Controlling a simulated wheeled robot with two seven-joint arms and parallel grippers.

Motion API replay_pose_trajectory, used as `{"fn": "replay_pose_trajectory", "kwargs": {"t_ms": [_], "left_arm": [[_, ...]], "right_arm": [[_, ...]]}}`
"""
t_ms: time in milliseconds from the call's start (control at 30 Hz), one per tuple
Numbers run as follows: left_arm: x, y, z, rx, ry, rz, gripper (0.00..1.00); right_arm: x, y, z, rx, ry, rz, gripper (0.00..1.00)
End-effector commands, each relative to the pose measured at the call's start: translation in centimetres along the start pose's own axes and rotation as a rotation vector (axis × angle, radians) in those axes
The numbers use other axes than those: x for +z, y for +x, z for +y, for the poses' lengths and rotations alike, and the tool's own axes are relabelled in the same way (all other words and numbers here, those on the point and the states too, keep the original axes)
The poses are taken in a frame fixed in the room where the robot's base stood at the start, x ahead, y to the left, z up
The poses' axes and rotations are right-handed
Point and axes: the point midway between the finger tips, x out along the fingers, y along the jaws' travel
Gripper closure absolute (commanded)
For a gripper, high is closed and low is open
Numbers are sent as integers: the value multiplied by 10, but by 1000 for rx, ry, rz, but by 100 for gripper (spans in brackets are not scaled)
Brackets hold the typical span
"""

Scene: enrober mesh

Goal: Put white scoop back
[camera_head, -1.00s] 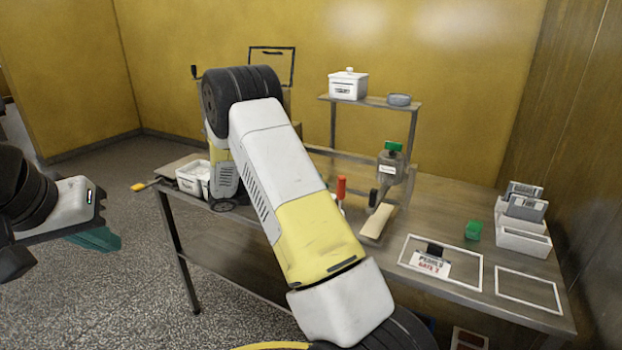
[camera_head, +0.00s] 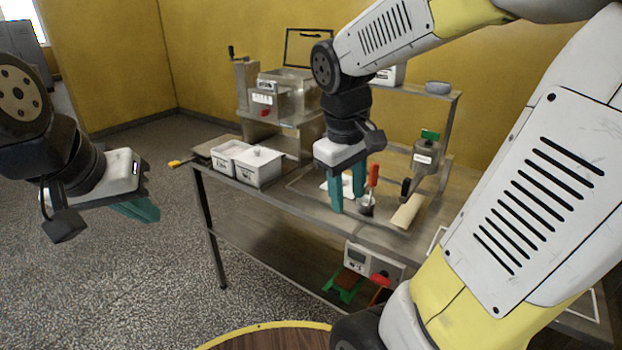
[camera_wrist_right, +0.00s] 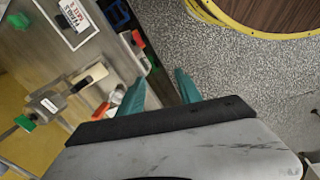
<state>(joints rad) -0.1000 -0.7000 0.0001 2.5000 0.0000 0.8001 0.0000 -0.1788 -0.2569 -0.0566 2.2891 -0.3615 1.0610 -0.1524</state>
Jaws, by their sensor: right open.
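I cannot pick out a white scoop with certainty. A pale flat piece (camera_head: 325,184) lies on the table partly behind my right gripper's fingers, too hidden to identify. My right gripper (camera_head: 347,190) points down over the table's front part, left of a red-handled tool (camera_head: 372,178). In the right wrist view its teal fingers (camera_wrist_right: 161,88) are apart with nothing between them. My left gripper (camera_head: 135,208) hangs over the floor, left of the table; its fingers overlap, so its opening is unclear. Two white tubs (camera_head: 258,172) stand on the table's left; one has a knobbed lid.
A dispenser with a green top (camera_head: 425,155) and a pale wooden block (camera_head: 407,212) stand right of the red-handled tool. A machine with a crank (camera_head: 275,95) stands at the back. A scale (camera_head: 372,262) sits below. A yellow-handled tool (camera_head: 178,163) sticks out left.

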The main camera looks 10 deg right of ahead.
Motion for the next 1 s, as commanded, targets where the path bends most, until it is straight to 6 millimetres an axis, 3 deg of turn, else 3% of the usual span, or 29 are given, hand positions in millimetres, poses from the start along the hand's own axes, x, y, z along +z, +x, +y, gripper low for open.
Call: {"fn": "replay_pose_trajectory", "kwargs": {"t_ms": [133,333,1000], "left_arm": [[0,0,0,0,0,0,100],[0,0,0,0,0,0,100],[0,0,0,0,0,0,100]], "right_arm": [[9,-29,-33,-97,204,250,58],[12,-53,-57,-185,376,454,58],[12,-59,-62,-208,419,503,58]]}}
